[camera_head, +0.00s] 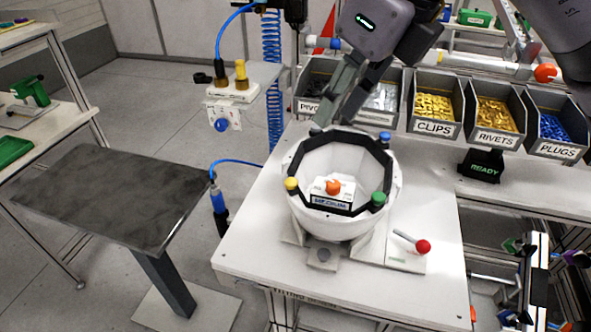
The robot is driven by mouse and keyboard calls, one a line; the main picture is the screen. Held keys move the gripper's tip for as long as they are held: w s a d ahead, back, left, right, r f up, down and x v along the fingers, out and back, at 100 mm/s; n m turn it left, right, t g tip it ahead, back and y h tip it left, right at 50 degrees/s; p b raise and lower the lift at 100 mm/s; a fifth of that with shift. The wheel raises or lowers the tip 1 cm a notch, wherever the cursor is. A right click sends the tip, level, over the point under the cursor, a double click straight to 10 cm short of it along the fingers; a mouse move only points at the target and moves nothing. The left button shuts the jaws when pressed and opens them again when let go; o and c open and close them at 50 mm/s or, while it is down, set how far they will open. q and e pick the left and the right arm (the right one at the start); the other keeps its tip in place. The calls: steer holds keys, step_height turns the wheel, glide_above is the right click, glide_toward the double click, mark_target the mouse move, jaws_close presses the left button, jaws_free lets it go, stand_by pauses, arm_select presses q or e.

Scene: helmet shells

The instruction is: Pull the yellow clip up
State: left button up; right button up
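A white helmet shell (330,222) sits open side up in a holder on the white worktable, with a black lining around its rim. The yellow clip (291,184) is a small yellow knob at the left of the rim. A green clip (378,198) is at the right and a blue clip (385,136) at the far right. My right gripper (335,119) reaches down from above, its fingertips by the far rim, beyond and apart from the yellow clip. Its fingers overlap in this view, so their opening is unclear. My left gripper is not in view.
A red-knobbed lever (423,247) stands right of the shell. Behind are parts bins, including clips (434,106), rivets (496,113) and plugs (556,126). A bare dark table (110,195) is at left. The worktable's front left (260,245) is clear.

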mark_target(291, 181)
steer(key=p+x, duration=0.1)
steer(key=x, duration=0.7)
steer(key=p+x, duration=0.2)
steer(key=x, duration=0.6)
steer(key=shift+a+f, duration=0.15)
steer(key=shift+a, duration=0.1)
steer(key=shift+c, duration=0.2)
jaws_close()
